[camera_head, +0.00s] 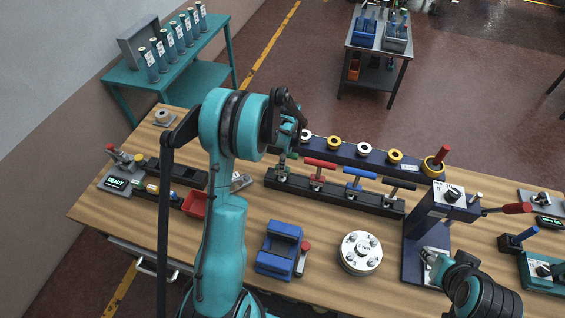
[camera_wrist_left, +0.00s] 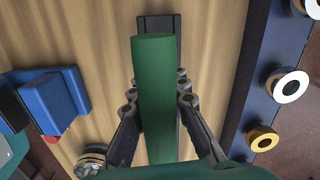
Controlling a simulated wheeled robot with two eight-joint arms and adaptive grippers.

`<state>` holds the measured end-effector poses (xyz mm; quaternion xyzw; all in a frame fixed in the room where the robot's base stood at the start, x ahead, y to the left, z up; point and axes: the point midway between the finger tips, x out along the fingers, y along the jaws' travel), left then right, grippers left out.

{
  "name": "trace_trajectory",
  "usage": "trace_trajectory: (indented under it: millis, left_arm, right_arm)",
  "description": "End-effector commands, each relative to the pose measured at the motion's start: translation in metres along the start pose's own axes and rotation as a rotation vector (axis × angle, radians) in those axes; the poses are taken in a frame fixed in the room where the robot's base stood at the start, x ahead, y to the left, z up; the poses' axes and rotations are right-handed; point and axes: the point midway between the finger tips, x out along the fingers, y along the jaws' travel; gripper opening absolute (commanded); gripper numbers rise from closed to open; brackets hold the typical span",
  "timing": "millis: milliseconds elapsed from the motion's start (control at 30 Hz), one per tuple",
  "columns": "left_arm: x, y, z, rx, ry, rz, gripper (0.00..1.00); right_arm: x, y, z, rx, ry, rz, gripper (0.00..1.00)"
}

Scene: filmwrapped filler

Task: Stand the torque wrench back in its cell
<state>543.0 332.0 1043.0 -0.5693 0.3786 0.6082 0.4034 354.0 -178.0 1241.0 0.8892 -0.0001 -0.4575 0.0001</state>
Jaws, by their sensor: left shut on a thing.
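My left gripper (camera_head: 289,145) is shut on the green handle of the torque wrench (camera_wrist_left: 156,100). In the left wrist view the handle fills the space between both fingers (camera_wrist_left: 157,95). In the head view the gripper is over the left end of a long black rack (camera_head: 336,194), and a little green (camera_head: 282,160) shows below it. The handle hides much of the rack in the wrist view. I cannot tell whether the wrench's lower end is inside a cell or above it.
Red (camera_head: 320,163), blue (camera_head: 359,173) and black (camera_head: 399,184) T-handles stand along the rack. A dark blue rail with rings (camera_head: 350,156) runs close behind.

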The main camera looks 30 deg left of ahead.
Motion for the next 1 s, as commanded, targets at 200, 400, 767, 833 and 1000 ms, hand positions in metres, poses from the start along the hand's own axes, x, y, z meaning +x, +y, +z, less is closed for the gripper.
trace_trajectory:
  millis: [200,400,767,833,1000]
  left_arm:
    - [0.0054,0.0000,-0.0003,0.000,0.000,0.000,0.00]
    - [0.0094,0.0000,-0.0006,0.000,0.000,0.000,0.00]
    - [0.0085,-0.0001,-0.0005,0.000,0.000,0.000,0.39]
    - [0.0085,-0.0001,-0.0005,0.000,0.000,0.000,0.39]
    - [0.0054,-0.0001,-0.0006,0.000,0.000,0.000,0.39]
  right_arm:
    - [0.0044,0.0000,0.0032,0.000,0.000,0.000,0.40]
    - [0.0076,0.0000,0.0055,0.000,0.000,0.000,0.40]
    - [0.0068,0.0000,0.0049,0.000,0.000,0.000,0.40]
    - [0.0069,0.0000,0.0049,0.000,0.000,0.000,0.40]
    - [0.0069,-0.0001,0.0050,0.000,0.000,0.000,0.40]
